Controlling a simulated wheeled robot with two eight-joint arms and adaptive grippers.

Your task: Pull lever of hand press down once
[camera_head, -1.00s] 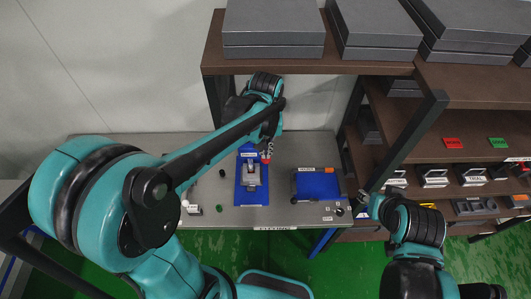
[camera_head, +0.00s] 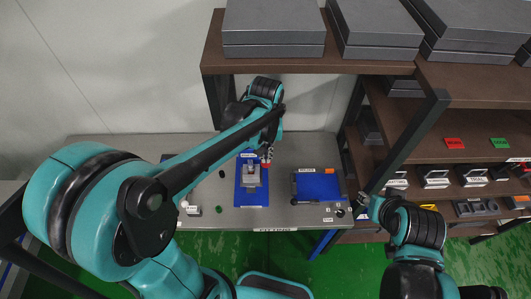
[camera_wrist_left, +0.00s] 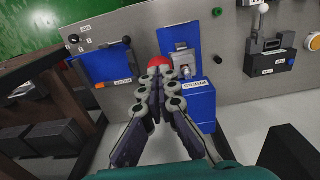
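The hand press (camera_head: 251,178) stands on a blue mat (camera_head: 240,198) on the grey table; its grey body also shows in the wrist view (camera_wrist_left: 183,60). Its lever ends in a red ball knob (camera_head: 266,162), seen just beyond my fingertips in the wrist view (camera_wrist_left: 158,62). My left gripper (camera_head: 268,152) is at the knob, with its fingertips close together (camera_wrist_left: 159,75). The tips overlap the knob's near edge; whether they grip it is unclear. The lever's rod is mostly hidden. My right gripper (camera_head: 361,203) is right of the table, too small to read.
Small black and green knobs (camera_head: 219,209) lie left of the press. Brown shelves (camera_head: 430,95) with grey boxes stand behind and right. Bare table separates mat and tray.

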